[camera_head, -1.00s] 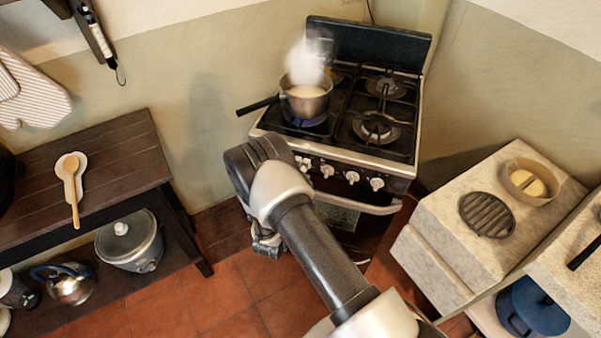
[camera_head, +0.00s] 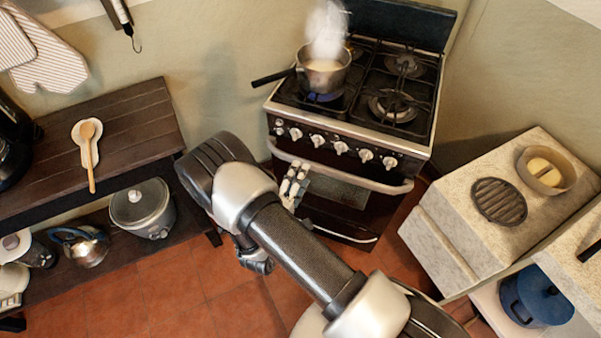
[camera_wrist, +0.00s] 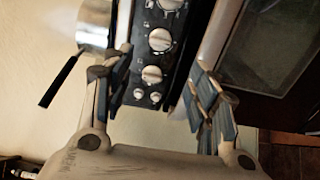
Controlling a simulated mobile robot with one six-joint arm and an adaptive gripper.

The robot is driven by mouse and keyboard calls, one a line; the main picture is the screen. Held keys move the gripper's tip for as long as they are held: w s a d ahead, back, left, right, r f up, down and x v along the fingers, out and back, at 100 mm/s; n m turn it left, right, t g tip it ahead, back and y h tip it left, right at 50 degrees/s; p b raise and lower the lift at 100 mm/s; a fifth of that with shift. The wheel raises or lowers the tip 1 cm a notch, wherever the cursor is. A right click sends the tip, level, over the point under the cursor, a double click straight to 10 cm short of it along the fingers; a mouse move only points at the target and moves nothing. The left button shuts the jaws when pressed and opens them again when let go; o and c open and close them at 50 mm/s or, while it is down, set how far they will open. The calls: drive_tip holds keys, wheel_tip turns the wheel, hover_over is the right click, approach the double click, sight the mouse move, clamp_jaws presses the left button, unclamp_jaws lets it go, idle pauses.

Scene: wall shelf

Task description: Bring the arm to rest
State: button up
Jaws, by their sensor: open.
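My gripper (camera_head: 296,186) is in front of the stove (camera_head: 345,150), beside the oven handle on the left side of the oven door. In the wrist view the two fingers (camera_wrist: 160,95) stand apart with nothing between them. The stove's knobs (camera_wrist: 158,40) show beyond the fingertips. I cannot tell whether a finger touches the oven handle. My arm is bent, with its elbow over the floor between the wooden table and the stove.
A steaming saucepan (camera_head: 324,76) stands on a lit burner, its handle pointing left. A wooden table (camera_head: 130,120) with a spoon on a rest (camera_head: 88,145) is at left. A stone counter (camera_head: 445,235) is at right. Tiled floor (camera_head: 180,290) is clear in front.

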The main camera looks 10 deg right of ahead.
idle(0.4)
drive_tip(key=w+a+r+m+g+y, duration=0.35)
drive_tip(key=w+r+m+y, duration=0.25)
drive_tip(key=w+r, duration=0.3)
drive_tip(key=s+a+r+m+g+y, duration=0.1)
drive_tip(key=s+r+y, duration=0.1)
drive_tip(key=r, duration=0.5)
drive_tip(key=s+a+r+m+g+y, duration=0.1)
drive_tip(key=s+r+y, duration=0.15)
drive_tip(key=r, duration=0.35)
drive_tip(key=s+d+r+m+g, duration=0.1)
drive_tip(key=s+d, duration=0.3)
drive_tip(key=s, duration=0.6)
drive_tip(key=s+d+r+m+g+h, duration=0.1)
drive_tip(key=s+d+r, duration=0.3)
drive_tip(key=s, duration=0.6)
drive_tip(key=s+d+r+m+g, duration=0.1)
drive_tip(key=s+d+r+g, duration=0.2)
drive_tip(key=s, duration=0.7)
drive_tip(key=shift+s+d+r+m, duration=0.15)
drive_tip(key=shift+d+r+m, duration=0.1)
drive_tip(key=shift+d+m, duration=0.25)
